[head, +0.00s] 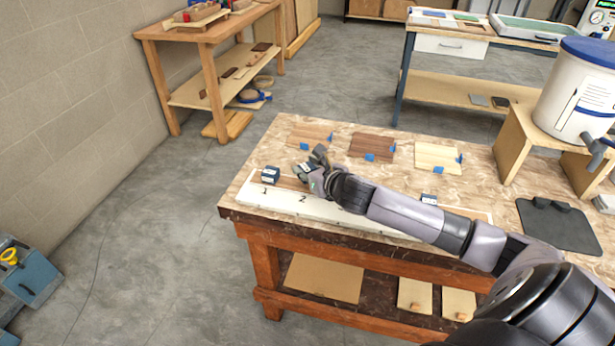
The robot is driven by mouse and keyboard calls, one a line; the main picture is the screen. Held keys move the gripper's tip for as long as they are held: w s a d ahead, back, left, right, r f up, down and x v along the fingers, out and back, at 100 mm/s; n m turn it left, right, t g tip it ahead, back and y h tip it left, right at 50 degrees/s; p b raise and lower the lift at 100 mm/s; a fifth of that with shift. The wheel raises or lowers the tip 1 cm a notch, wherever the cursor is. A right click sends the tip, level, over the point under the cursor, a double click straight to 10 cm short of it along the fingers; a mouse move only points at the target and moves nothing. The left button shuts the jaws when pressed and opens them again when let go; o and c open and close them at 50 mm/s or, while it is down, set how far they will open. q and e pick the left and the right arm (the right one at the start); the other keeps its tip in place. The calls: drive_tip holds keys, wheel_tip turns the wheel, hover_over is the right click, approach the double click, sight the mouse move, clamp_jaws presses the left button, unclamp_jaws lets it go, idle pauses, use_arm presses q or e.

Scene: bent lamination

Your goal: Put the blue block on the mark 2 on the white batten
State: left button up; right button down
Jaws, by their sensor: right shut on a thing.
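The white batten (322,209) lies along the front of the marble-patterned table, with a printed 1 and 2 near its left end. My right gripper (312,174) is above the back edge of the batten, near mark 2 (302,198). It is shut on a small block, mostly hidden by the fingers; its colour is hard to tell. One dark blue block (270,174) stands behind mark 1 (264,190). Another small blue-topped block (429,198) sits farther right, partly behind my right arm. The batten's right part is covered by my arm. My left gripper is not in view.
Several wood sample boards (372,146) with blue pieces lie at the back of the table. A dark grey mat (558,226) lies at the right. A white bucket with a blue lid (580,95) stands on a wooden stand behind it.

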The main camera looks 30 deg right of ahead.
drive_tip(key=shift+f, duration=1.25)
drive_tip(key=shift+f, duration=0.1)
drive_tip(key=c, duration=1.1)
unclamp_jaws()
drive_tip(key=shift+f, duration=0.1)
drive_tip(key=v, duration=1.2)
